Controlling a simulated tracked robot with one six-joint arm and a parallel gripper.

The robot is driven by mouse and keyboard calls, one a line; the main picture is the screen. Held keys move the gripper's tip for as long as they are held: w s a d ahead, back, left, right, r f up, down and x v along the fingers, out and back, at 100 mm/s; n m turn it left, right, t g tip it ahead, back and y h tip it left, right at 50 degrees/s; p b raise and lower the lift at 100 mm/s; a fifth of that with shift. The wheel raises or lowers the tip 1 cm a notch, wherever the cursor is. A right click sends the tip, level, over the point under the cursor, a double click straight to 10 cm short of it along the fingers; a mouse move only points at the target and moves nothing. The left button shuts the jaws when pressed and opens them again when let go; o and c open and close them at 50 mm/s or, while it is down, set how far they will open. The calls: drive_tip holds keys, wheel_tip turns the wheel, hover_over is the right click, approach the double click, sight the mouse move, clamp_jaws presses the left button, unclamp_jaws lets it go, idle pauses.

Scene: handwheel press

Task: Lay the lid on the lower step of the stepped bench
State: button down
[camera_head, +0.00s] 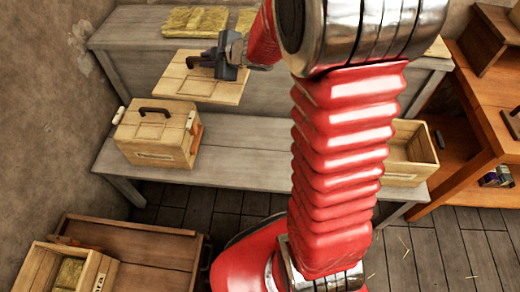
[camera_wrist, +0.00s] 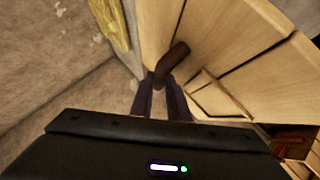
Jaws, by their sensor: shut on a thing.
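The lid (camera_head: 186,84), a flat light-wood panel, is in the air in front of the upper step, above the lower step, in the head view. My gripper (camera_head: 219,68) is shut on the lid's dark handle, which shows between the fingers (camera_wrist: 163,88) in the wrist view. The lid's planks (camera_wrist: 225,35) fill the right of that view. The stepped bench is grey wood, with a lower step (camera_head: 245,155) and an upper step (camera_head: 140,31). My red arm hides part of the middle of the bench.
A closed wooden box (camera_head: 158,133) with a dark handle stands on the lower step's left. An open wooden box (camera_head: 411,152) stands at its right. Straw-coloured slabs (camera_head: 195,21) lie on the upper step. A wooden crate (camera_head: 145,243) is at lower left. The lower step's middle looks clear.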

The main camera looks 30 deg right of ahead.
drive_tip(key=s+d+f, duration=0.3)
drive_tip(key=d+f, duration=0.4)
drive_tip(key=f, duration=0.2)
drive_tip(key=s+d+f, duration=0.2)
drive_tip(key=d+f, duration=0.6)
drive_tip(key=f, duration=0.1)
drive_tip(key=s+d+f+m+t+h, duration=0.1)
drive_tip(key=s+d+f+m+h, duration=0.1)
drive_tip(key=s+d+f, duration=0.9)
drive_tip(key=s+f+m, duration=0.1)
drive_tip(key=s+f, duration=0.2)
drive_tip(key=f, duration=0.1)
drive_tip(key=shift+d+f+h, duration=0.25)
drive_tip(key=shift+d+h, duration=0.05)
drive_tip(key=shift+d, duration=0.1)
drive_tip(key=shift+f, duration=0.15)
drive_tip(key=shift+f, duration=2.75)
drive_tip(key=shift+f, duration=2.1)
